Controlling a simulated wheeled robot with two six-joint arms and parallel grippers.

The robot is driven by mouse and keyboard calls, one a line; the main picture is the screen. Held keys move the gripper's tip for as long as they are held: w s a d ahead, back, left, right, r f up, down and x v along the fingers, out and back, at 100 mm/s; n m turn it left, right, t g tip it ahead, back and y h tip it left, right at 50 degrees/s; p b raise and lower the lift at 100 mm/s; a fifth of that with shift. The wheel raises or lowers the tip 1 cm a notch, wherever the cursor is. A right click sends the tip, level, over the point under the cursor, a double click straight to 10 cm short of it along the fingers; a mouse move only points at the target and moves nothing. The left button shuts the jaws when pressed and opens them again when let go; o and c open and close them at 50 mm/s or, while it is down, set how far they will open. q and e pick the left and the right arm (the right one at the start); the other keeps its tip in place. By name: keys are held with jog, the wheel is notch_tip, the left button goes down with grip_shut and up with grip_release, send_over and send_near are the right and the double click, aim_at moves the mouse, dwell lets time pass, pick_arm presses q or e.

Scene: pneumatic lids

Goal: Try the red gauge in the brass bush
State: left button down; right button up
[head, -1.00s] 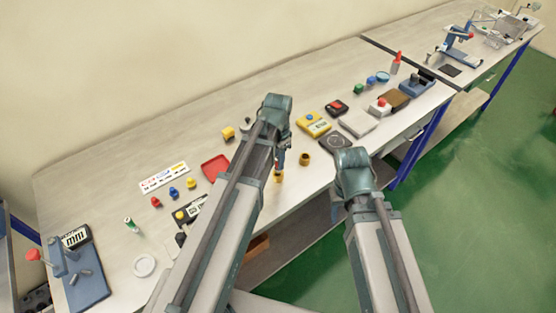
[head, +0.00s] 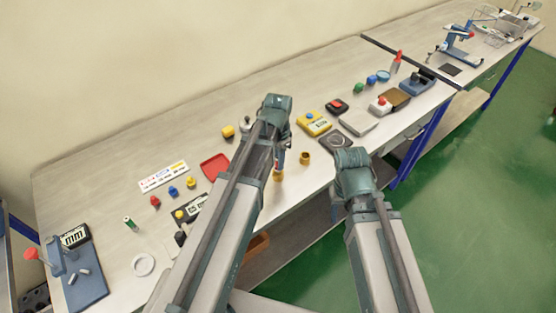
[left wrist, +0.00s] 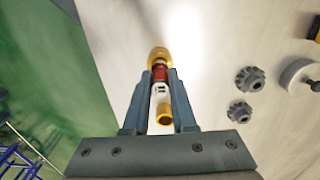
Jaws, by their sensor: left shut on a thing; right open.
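My left gripper (head: 279,160) is shut on the red gauge, low over the front part of the bench. In the left wrist view, the fingers grip the gauge (left wrist: 160,92), which has a red band, a white marked body and a gold-coloured end. The brass bush (head: 305,158) stands on the bench just right of this gripper. It also shows in the left wrist view (left wrist: 159,54) beyond the fingertips; I cannot tell whether the gauge touches it. My right arm is over the bench's front edge; its gripper's jaws are hidden.
A red tray (head: 214,166) lies left of my left arm. A yellow box (head: 314,124) and a grey dish (head: 335,142) stand behind and right of the bush. Two grey gears (left wrist: 245,95) lie beside my left gripper. The bench's front edge is close.

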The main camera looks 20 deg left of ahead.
pick_arm(q)
jog(key=shift+r+p, duration=0.4)
dwell(3.7)
jog(key=shift+r+p, duration=2.45)
